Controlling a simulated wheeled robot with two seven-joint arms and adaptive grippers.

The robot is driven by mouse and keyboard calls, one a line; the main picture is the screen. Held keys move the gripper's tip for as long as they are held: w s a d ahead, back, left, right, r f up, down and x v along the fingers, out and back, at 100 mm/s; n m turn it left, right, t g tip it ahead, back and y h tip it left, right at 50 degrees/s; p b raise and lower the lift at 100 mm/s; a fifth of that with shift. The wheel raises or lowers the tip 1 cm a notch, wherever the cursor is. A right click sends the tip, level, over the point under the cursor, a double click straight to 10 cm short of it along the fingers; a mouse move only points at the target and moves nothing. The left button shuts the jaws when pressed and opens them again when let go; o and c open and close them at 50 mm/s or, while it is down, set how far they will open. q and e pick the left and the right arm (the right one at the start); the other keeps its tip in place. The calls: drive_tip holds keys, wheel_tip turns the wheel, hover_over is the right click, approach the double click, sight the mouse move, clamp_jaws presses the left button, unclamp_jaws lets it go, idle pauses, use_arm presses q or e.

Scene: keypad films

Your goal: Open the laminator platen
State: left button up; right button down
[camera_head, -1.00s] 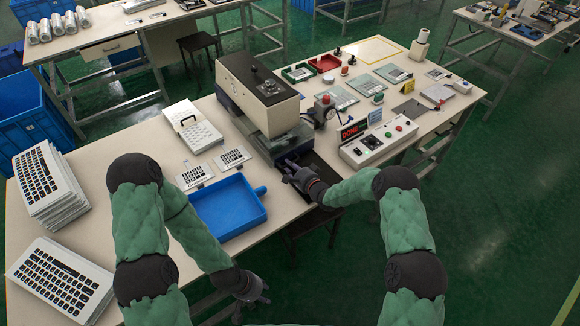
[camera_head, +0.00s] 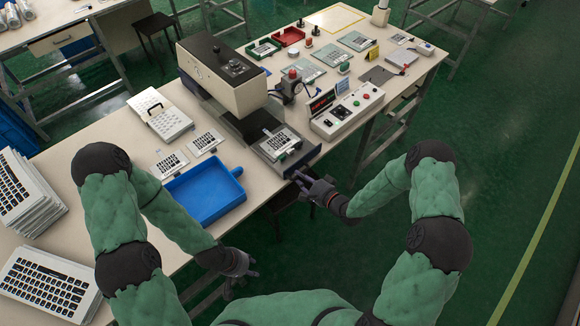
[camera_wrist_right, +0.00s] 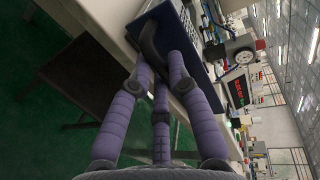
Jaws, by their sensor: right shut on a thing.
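The laminator (camera_head: 222,75) is a beige and black press at the centre of the table in the head view. Its dark platen (camera_head: 303,151) is out in front of the press head, bearing a keypad film (camera_head: 277,140). My right gripper (camera_head: 301,180) is at the platen's front edge. In the right wrist view my right gripper (camera_wrist_right: 158,70) has its fingers closed around a black handle (camera_wrist_right: 149,38) on the platen's front. My left gripper (camera_head: 250,268) is empty with its fingers apart, below the table's front edge.
A blue tray (camera_head: 229,197) lies left of the platen. A control box (camera_head: 347,111) with coloured buttons stands on its right. Keypad sheets (camera_head: 45,285) are stacked at the left. The floor in front of the platen is clear, apart from a dark stool under the table.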

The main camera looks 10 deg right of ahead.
drive_tip(key=shift+f+v, duration=0.15)
drive_tip(key=shift+v, duration=0.55)
drive_tip(key=shift+f+v, duration=0.15)
drive_tip(key=shift+v, duration=0.6)
drive_tip(key=c, duration=1.2)
unclamp_jaws()
drive_tip(key=shift+o, duration=0.2)
drive_tip(key=v, duration=1.2)
